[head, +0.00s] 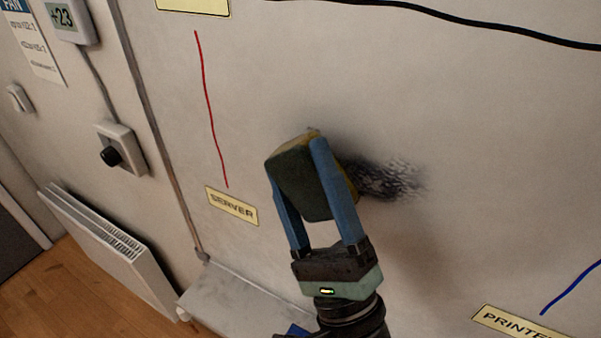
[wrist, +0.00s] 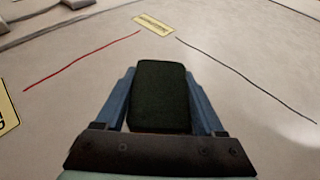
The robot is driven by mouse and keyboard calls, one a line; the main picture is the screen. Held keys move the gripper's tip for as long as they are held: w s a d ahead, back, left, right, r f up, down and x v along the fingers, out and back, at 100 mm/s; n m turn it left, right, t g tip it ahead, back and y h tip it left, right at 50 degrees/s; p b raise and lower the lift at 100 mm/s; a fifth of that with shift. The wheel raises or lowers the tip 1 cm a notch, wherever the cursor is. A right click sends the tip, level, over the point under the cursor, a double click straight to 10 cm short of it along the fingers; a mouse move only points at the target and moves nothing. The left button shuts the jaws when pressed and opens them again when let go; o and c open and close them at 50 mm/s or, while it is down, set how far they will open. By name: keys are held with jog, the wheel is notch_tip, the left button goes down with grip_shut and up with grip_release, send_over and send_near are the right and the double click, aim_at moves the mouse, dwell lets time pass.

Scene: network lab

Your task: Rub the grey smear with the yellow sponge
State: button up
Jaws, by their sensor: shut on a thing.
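The sponge (head: 298,182) is held between the two blue fingers of my gripper (head: 315,180). Its near face is dark green and a yellow edge shows along its top and right side. The wrist view shows the sponge's dark face (wrist: 160,95) between the fingers. The grey smear (head: 395,180) is a dark, streaky patch on the pale upright board (head: 470,120), just right of the sponge. The sponge and fingers cover the smear's left part. The sponge is at or very close to the board; I cannot tell whether it touches.
Left of the sponge are a red line (head: 208,110) and a SERVER label (head: 232,206). A PRINTER label (head: 520,325) and blue line (head: 570,287) are lower right. A ledge (head: 235,300) runs below the board. A radiator (head: 110,245) stands at the left.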

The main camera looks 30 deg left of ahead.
aim_at(422, 205)
jog(key=shift+w+b, duration=0.3)
jog(key=shift+w, duration=0.7)
jog(key=shift+d, duration=0.15)
jog(key=shift+s+d+b, duration=0.2)
jog(key=shift+d+b, duration=0.8)
jog(key=shift+d, duration=4.65)
jog(key=shift+f, duration=0.1)
jog(key=shift+w+a+b, duration=0.15)
jog(key=shift+a+b, duration=1.8)
jog(key=shift+a, duration=3.85)
